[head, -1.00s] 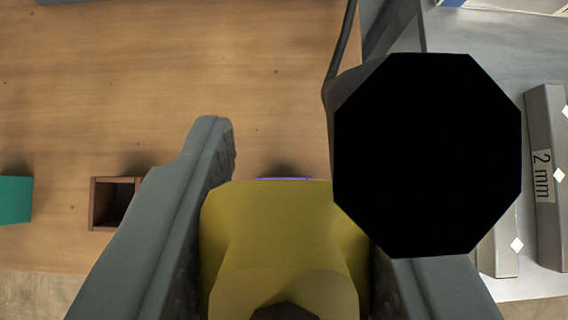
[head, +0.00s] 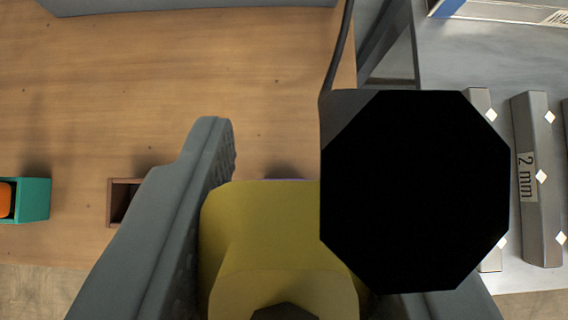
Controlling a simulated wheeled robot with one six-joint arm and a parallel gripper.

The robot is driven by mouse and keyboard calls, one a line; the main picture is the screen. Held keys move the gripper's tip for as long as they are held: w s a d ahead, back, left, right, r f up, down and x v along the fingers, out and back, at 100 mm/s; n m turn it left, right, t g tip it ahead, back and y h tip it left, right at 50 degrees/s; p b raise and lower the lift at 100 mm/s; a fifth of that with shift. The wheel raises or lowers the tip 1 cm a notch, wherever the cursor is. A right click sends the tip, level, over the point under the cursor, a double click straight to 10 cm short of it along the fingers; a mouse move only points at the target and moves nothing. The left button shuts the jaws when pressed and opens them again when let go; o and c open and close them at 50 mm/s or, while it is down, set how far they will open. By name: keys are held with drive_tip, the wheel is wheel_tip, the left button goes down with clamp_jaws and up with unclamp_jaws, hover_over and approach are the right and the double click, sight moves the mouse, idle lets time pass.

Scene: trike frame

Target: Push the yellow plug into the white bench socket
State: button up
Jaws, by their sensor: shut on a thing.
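My gripper (head: 284,190) is shut on the yellow plug (head: 262,225), which sits between the fingers at the bottom middle of the head view. The left finger shows in full; most of the right finger is hidden behind a black eight-sided shape. A thin purple edge (head: 290,180) shows just beyond the plug, mostly hidden by it. I cannot make out the white bench socket.
The black eight-sided shape (head: 415,190), with a grey side, blocks the right middle. A teal box (head: 36,200) holding something orange and a brown box (head: 122,186) are at left. Grey bars, one marked 2 mm (head: 538,190), lie at right.

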sight(284, 199)
drive_tip(key=shift+r, duration=1.85)
